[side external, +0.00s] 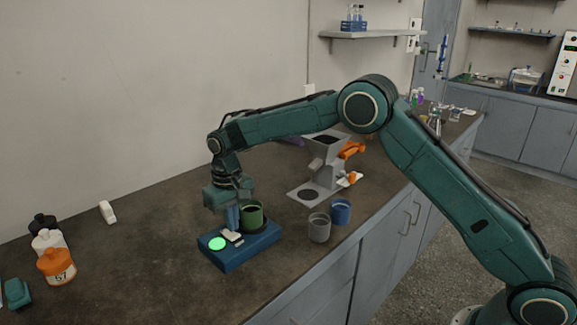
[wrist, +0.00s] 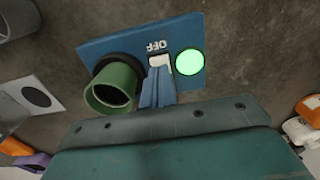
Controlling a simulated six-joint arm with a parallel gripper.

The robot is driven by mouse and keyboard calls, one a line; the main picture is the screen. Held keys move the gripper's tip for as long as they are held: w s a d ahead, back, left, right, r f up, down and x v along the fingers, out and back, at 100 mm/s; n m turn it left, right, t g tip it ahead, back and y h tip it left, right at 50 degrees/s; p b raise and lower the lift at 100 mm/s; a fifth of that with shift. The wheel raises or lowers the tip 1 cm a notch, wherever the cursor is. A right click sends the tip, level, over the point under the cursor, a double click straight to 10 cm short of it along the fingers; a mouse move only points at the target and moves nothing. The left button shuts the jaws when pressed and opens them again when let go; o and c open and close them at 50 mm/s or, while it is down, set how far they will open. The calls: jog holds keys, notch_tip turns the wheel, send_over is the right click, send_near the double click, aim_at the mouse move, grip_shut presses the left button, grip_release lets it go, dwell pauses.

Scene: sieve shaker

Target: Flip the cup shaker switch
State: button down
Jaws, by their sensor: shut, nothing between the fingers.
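The cup shaker (side external: 240,247) is a blue box on the dark bench. A green cup (side external: 251,214) stands in its round black holder; the cup also shows in the wrist view (wrist: 113,88). A white switch (side external: 232,236) sits on the shaker top beside a round light that glows green (side external: 217,243). In the wrist view the switch (wrist: 160,62) is next to the label OFF. My gripper (side external: 232,222) points down over the switch with its blue fingers shut and empty. In the wrist view the fingertips (wrist: 158,72) overlap the switch's edge; I cannot tell whether they touch it.
A grey cup (side external: 319,228) and a blue cup (side external: 340,211) stand right of the shaker. A grey stand (side external: 323,165) with an orange part is behind them. Several bottles (side external: 55,262) stand at the left. The bench between bottles and shaker is clear.

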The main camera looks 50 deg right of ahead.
aim_at(234, 235)
jog(key=shift+f, duration=0.95)
dwell(1.1)
jog(key=shift+r, duration=3.55)
